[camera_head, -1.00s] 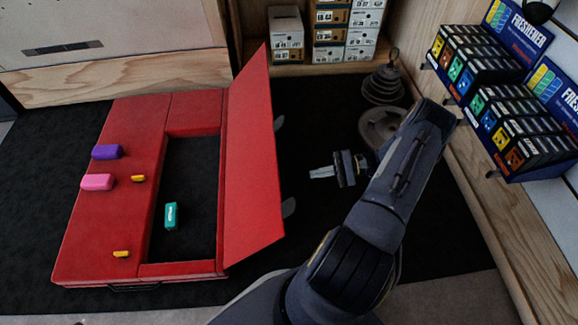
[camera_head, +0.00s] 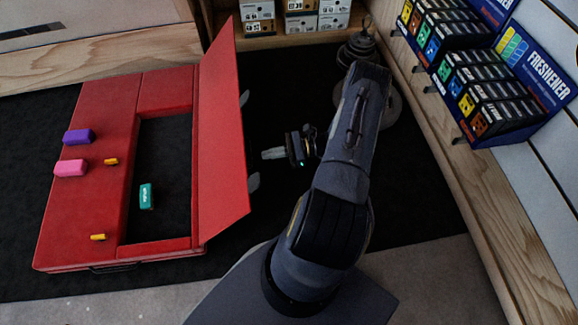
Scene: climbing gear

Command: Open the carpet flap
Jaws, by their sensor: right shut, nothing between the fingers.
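A red crash pad (camera_head: 85,200) lies on the dark floor mat at the left. Its red carpet flap (camera_head: 222,140) stands raised and tilted along the right side of a dark rectangular opening (camera_head: 165,175). A teal block (camera_head: 146,196) lies in the opening. My right gripper (camera_head: 274,153) is to the right of the flap, apart from it, with its fingers pointing left. It is shut and empty. My left gripper is not in view.
Purple (camera_head: 78,136), pink (camera_head: 70,168) and small yellow blocks (camera_head: 111,161) lie on the pad. Weight plates (camera_head: 360,50), stacked boxes (camera_head: 300,15) and a freshener display (camera_head: 490,90) stand at the back and right.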

